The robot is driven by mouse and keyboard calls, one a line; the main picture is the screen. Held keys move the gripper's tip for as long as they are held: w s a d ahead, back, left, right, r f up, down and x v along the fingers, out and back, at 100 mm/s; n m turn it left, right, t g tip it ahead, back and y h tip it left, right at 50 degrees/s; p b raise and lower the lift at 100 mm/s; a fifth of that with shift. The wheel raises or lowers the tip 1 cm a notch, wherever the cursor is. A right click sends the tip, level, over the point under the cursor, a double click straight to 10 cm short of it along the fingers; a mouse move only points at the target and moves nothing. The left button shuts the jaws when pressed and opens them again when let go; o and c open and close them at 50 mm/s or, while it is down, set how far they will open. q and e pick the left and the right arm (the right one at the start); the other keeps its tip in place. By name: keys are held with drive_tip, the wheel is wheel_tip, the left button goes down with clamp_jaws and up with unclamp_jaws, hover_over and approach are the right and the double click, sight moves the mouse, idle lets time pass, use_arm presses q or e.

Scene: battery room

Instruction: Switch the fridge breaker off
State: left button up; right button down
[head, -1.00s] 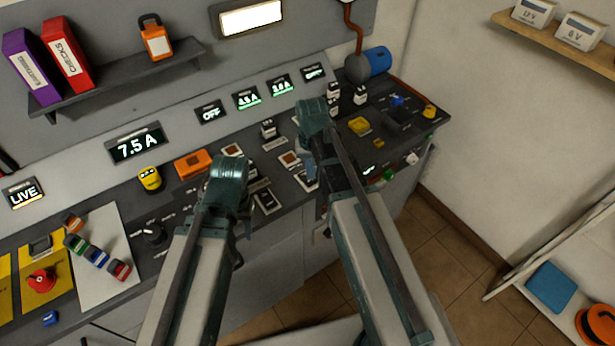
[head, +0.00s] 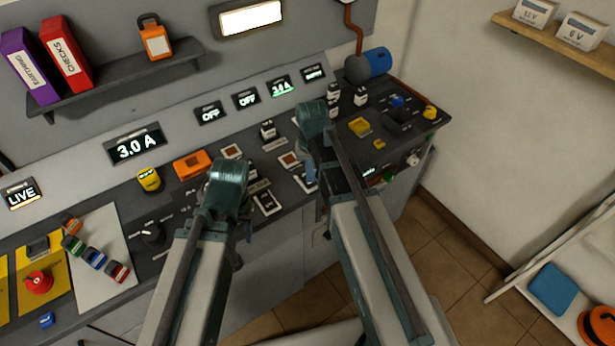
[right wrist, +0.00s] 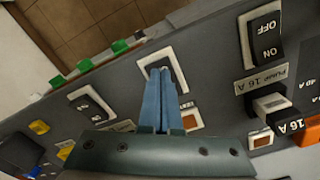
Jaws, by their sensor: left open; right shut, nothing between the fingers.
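My right gripper (head: 309,176) is over the sloping breaker panel in the head view. In the right wrist view its blue fingers (right wrist: 162,82) are shut and empty, with their tips at a white-framed rocker switch (right wrist: 145,63). The fingers hide much of this rocker and its label, so I cannot read its name. A rocker (right wrist: 265,35) labelled PUMP 16 A is to its right. Another rocker (right wrist: 92,104) is to its left. My left gripper (head: 240,222) is open near the panel's front edge; its fingers are mostly hidden by its wrist.
The large display (head: 138,147) reads 3.0 A. Small displays read OFF (head: 209,113), OFF (head: 246,98) and 3.0 A (head: 281,87); a fourth (head: 314,73) is hard to read. An orange block (head: 192,165) and a yellow knob (head: 149,180) stand left of my arms.

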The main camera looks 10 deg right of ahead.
wheel_tip(320, 180, up, 7)
drive_tip(key=p, duration=0.6)
drive_tip(key=shift+f, duration=0.15)
drive_tip(key=s+a+n+h, duration=0.1)
drive_tip(key=s+a+n, duration=0.4)
drive_tip(key=s+a, duration=0.5)
drive_tip(key=s, duration=0.4)
drive_tip(key=shift+s+a+n, duration=0.2)
drive_tip(key=shift+a+n, duration=0.05)
drive_tip(key=shift+n, duration=0.15)
